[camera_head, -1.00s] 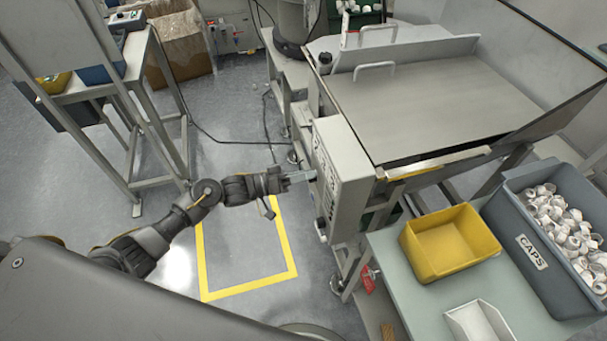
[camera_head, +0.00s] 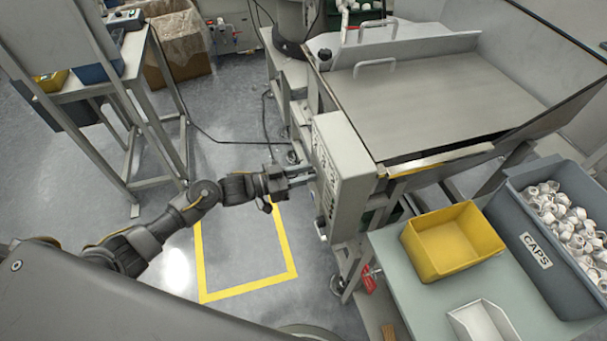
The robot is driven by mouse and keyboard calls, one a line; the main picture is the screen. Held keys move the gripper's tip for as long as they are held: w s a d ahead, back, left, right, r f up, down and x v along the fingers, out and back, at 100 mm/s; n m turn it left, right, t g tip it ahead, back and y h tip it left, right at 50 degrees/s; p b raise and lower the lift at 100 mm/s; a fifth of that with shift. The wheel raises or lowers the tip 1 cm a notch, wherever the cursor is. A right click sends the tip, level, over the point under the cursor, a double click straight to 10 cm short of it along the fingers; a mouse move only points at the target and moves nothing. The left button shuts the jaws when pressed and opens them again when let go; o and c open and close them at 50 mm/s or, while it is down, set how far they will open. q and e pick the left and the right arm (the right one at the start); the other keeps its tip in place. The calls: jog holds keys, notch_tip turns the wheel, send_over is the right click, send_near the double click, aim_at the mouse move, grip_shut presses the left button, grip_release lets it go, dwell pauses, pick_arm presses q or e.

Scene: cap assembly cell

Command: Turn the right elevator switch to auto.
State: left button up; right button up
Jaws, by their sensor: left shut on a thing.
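The grey control box (camera_head: 350,172) is mounted on the side of the hopper machine, its switch panel facing left and seen at a steep angle. My left gripper (camera_head: 303,177) is at this panel, its fingers pointing right and touching or almost touching its face. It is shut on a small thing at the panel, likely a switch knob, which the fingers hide. I cannot tell which switch it is or its position. Labels and small controls on the panel (camera_head: 325,172) are too small to read. My right gripper is not in view.
A yellow bin (camera_head: 452,243), a white tray (camera_head: 483,322) and a grey CAPS bin (camera_head: 545,262) of white caps stand on the table at right. Yellow floor tape (camera_head: 247,290) lies below my left arm. A metal stand (camera_head: 135,130) is at left.

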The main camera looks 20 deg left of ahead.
pick_arm(q)
jog(key=shift+s+m, duration=0.1)
jog(key=shift+m, duration=0.4)
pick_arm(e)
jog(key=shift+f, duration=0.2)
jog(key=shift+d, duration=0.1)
pick_arm(q)
jog(key=o, duration=1)
jog(key=b+v, duration=0.2)
jog(key=v, duration=0.8)
jog(key=shift+s+a, duration=0.25)
jog(key=shift+a, duration=0.05)
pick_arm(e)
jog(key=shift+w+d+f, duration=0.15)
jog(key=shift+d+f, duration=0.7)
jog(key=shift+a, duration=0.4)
